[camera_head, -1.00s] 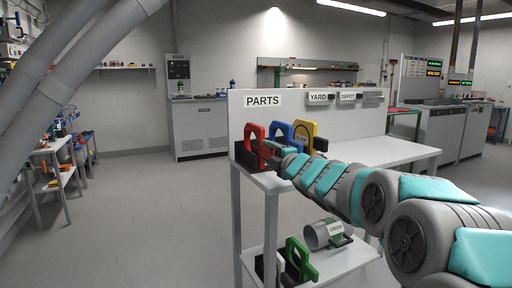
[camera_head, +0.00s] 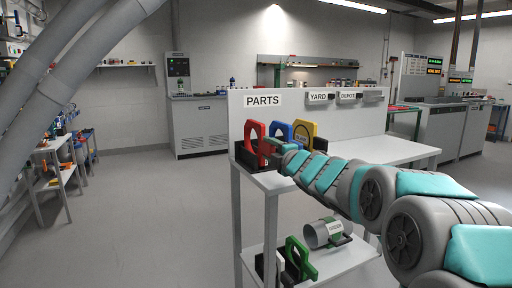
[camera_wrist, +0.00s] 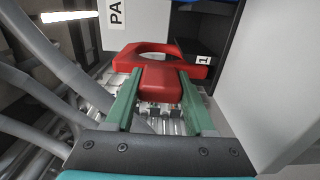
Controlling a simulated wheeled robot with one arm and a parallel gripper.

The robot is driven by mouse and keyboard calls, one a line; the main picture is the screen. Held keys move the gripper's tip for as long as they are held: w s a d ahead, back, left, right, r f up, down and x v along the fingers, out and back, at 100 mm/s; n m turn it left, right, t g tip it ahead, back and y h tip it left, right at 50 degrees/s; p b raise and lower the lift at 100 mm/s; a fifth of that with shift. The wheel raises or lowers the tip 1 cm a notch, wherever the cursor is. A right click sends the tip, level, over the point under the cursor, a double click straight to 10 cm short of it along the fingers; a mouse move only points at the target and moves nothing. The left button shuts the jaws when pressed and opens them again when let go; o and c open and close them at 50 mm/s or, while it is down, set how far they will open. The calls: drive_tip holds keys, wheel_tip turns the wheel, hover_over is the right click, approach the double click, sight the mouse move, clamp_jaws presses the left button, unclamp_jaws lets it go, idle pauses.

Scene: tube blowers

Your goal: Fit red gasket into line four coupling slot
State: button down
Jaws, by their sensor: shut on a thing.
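The red gasket (camera_head: 254,138) is a flat ring with a tab, at the left end of the parts bench's top. In the wrist view the gasket (camera_wrist: 158,82) has its tab between the two green fingers of my gripper (camera_wrist: 160,108), which are shut on it. In the head view my gripper (camera_head: 275,158) reaches the gasket from the right and is partly hidden behind a dark holder. A blue gasket (camera_head: 280,131) and a yellow gasket (camera_head: 305,129) stand upright beside it. I cannot make out the line four coupling slot.
The parts bench (camera_head: 390,150) has a back panel with a PARTS sign (camera_head: 263,100). A green gasket (camera_head: 300,260) and a grey pipe piece (camera_head: 322,234) sit on its lower shelf. Large grey pipes (camera_head: 70,85) cross the upper left.

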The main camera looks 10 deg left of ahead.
sight(273, 151)
drive_tip(key=shift+s+d, duration=0.35)
drive_tip(key=shift+s, duration=0.15)
drive_tip(key=shift+s+d, duration=0.4)
drive_tip(key=shift+s, duration=0.2)
drive_tip(key=shift+s+d+b, duration=0.1)
drive_tip(key=shift+s+b, duration=0.1)
drive_tip(key=shift+b, duration=0.1)
drive_tip(key=v, duration=0.7)
drive_tip(key=shift+s+d, duration=0.2)
drive_tip(key=shift+s, duration=0.1)
idle(0.4)
drive_tip(key=shift+d, duration=0.1)
drive_tip(key=shift+p+v, duration=0.45)
drive_tip(key=shift+v, duration=2.45)
